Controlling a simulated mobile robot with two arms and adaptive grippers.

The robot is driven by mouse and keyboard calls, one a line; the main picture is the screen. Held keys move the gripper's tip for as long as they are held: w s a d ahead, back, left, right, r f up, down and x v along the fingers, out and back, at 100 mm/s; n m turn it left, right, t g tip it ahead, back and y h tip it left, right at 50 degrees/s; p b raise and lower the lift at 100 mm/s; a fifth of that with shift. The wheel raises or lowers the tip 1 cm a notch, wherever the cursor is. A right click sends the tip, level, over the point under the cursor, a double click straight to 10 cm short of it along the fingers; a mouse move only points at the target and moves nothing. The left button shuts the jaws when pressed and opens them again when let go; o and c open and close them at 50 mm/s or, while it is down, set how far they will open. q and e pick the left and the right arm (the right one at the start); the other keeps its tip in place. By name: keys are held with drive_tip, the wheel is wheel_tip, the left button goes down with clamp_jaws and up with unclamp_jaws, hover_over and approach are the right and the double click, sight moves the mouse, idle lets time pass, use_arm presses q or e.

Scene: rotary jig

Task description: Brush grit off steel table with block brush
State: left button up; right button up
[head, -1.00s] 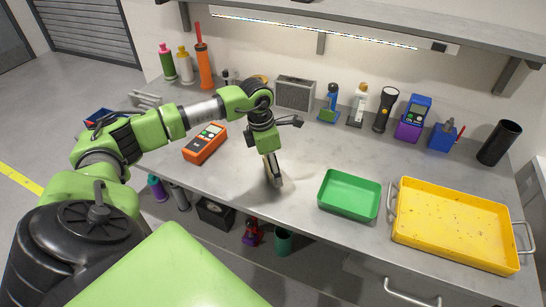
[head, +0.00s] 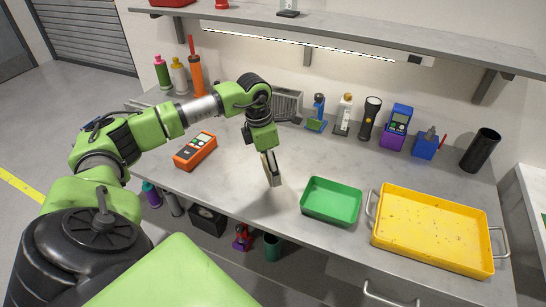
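My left gripper (head: 266,151) points down over the middle of the grey steel table (head: 233,186). It appears shut on a narrow block with a tan edge and a grey face, which looks like the block brush (head: 271,170). The brush is on edge, its lower end at or just above the table top, left of a green tray. Contact with the table cannot be told. Grit on the bare steel is too small to make out. My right gripper is out of view.
The green tray (head: 331,219) and a yellow tray (head: 436,258) with dark specks stand to the right. An orange meter (head: 195,151) lies left. Bottles, a flashlight (head: 369,118) and a black cup (head: 480,150) line the back. A shelf (head: 330,38) overhangs the rear.

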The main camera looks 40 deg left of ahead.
use_arm(q)
drive_tip(key=shift+r+p, duration=0.6)
drive_tip(key=shift+r, duration=0.85)
drive_tip(key=shift+d, duration=0.1)
